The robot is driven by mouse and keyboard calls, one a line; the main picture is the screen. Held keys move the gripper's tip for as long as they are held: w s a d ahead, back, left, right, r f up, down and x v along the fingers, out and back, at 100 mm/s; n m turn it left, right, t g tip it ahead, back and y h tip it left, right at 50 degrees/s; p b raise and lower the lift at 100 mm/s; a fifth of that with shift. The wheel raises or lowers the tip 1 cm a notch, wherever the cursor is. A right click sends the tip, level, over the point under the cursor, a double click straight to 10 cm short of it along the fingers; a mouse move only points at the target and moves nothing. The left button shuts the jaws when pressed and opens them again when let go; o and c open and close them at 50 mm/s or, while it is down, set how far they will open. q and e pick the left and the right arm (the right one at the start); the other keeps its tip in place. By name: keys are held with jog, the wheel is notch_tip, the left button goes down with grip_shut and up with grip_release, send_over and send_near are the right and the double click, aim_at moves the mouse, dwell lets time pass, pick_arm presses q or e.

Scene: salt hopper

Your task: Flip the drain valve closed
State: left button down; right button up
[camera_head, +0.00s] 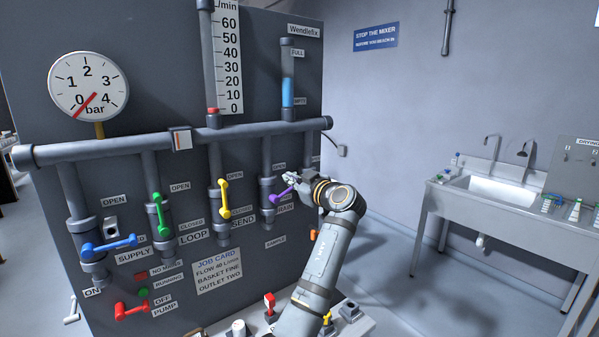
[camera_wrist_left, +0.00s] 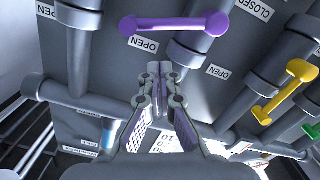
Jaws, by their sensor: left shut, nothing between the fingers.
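The drain valve's purple handle (camera_head: 283,195) is on the rightmost large downpipe, its label partly hidden. It lies crosswise to the pipe, its right end slightly raised. In the left wrist view the purple handle (camera_wrist_left: 180,24) runs across the top, between OPEN and CLOSED labels. My left gripper (camera_head: 291,177) is beside the handle's right end in the head view. In the wrist view its fingertips (camera_wrist_left: 160,68) are together and empty, with the handle beyond them and a visible gap in the picture. Whether they touch cannot be told. My right gripper is not in view.
Left of the purple handle are yellow (camera_head: 224,198), green (camera_head: 158,214) and blue (camera_head: 109,246) valve handles. A red pump handle (camera_head: 132,311) is lower left. An orange part (camera_head: 313,235) shows by my forearm. A sink (camera_head: 496,189) stands far right; floor between is clear.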

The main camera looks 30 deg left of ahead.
pick_arm(q)
jog(key=f, duration=0.1)
jog(key=w+f, duration=0.1)
jog(key=shift+w+d+f+p, duration=0.1)
jog(key=shift+d+f+p, duration=0.05)
jog(key=shift+f+p, duration=0.2)
jog(key=m+b, duration=0.1)
jog(key=f+m+b, duration=0.1)
jog(key=b, duration=0.1)
jog(key=w+f+m+b, duration=0.1)
jog(key=b, duration=0.1)
jog(key=shift+w+d+f, duration=0.1)
jog(key=shift+d, duration=0.2)
jog(key=shift+a, duration=0.1)
